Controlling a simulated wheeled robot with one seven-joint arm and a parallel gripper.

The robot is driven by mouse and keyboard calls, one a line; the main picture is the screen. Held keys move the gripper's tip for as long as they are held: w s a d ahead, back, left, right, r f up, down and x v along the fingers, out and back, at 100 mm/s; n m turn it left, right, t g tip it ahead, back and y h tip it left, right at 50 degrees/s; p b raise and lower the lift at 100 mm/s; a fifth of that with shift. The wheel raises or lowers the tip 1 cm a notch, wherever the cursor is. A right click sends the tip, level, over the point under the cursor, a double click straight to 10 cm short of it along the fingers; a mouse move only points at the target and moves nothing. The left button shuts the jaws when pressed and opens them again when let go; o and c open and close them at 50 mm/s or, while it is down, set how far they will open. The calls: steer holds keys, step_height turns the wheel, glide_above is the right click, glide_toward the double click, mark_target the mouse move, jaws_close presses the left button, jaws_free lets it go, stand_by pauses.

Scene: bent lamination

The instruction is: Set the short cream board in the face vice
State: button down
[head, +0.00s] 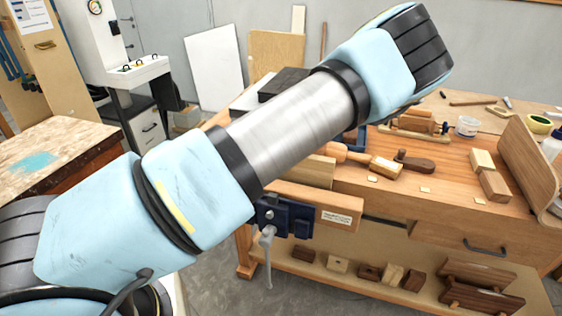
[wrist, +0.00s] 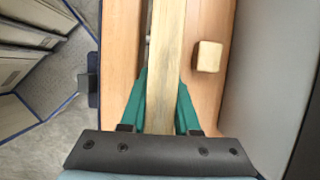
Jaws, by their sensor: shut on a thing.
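The short cream board (wrist: 166,55) lies between the green fingers of my gripper (wrist: 163,85) in the wrist view. The gripper is shut on it, and the board runs from the gripper to the top edge of the picture. In the head view the gripper is hidden behind my own arm, and I cannot make out the held board for sure. The face vice (head: 285,216), with dark blue metal, a wooden jaw and a grey handle, is on the front of the bench. My arm covers part of it. I cannot tell whether the board touches the vice.
The workbench (head: 440,215) carries a mallet (head: 375,162), a plane (head: 415,122), small blocks (head: 495,186) and a curved wooden panel (head: 530,165). Several dark and pale blocks lie on its lower shelf. A small pale block (wrist: 208,56) is right of the board in the wrist view.

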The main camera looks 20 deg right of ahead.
steer(key=shift+f, duration=0.35)
stand_by(0.6)
steer(key=shift+c, duration=0.8)
jaws_free()
steer(key=shift+f, duration=0.1)
steer(key=shift+r+p, duration=0.65)
steer(key=shift+r, duration=3.4)
